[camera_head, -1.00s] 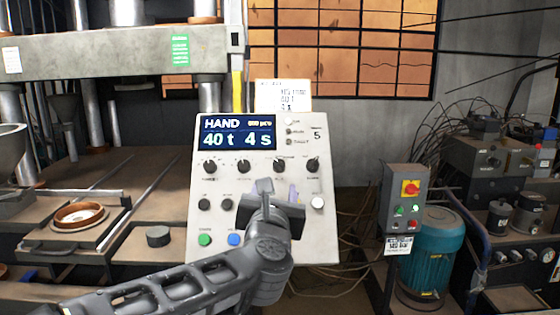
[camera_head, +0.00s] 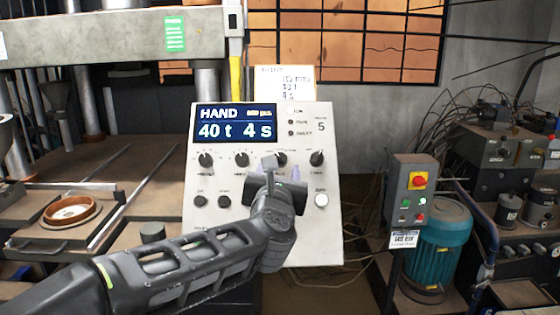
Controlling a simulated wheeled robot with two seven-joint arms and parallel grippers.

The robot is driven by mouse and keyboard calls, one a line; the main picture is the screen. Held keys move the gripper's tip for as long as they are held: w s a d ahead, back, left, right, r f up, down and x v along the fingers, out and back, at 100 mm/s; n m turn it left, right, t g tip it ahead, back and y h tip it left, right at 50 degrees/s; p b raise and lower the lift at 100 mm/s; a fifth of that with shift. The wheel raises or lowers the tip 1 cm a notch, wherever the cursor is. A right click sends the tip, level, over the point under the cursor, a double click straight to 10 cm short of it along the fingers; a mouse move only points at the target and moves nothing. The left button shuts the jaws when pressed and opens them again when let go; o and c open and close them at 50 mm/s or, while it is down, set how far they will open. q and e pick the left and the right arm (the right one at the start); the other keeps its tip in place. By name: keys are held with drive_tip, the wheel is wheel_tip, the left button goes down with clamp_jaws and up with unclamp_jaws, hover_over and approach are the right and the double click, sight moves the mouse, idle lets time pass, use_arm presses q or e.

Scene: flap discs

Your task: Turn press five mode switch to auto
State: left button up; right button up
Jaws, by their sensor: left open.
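The press five control panel (camera_head: 328,225) is a pale, tilted box marked 5. Its blue display (camera_head: 235,123) reads HAND, 40 t and 4 s. A row of black knobs lies below: a far left knob (camera_head: 205,160), a second knob (camera_head: 242,159), a third knob (camera_head: 281,158) and a far right knob (camera_head: 317,158). Their labels are too small to read, so I cannot tell which is the mode switch. My left gripper (camera_head: 282,172) is open in front of the panel, just below the third knob, partly overlapping it; contact is unclear. My right gripper is out of view.
Black buttons (camera_head: 200,201) and a white button (camera_head: 321,200) sit on the lower panel; my arm hides its bottom left. A grey switch box (camera_head: 408,190) and teal motor (camera_head: 440,245) stand right. The press bed (camera_head: 120,180) with a copper ring (camera_head: 70,210) is left.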

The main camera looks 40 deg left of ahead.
sight(281, 160)
use_arm(q)
drive_tip(key=shift+p+x, duration=0.4)
drive_tip(key=shift+x, duration=2)
drive_tip(key=shift+c, duration=0.3)
clamp_jaws()
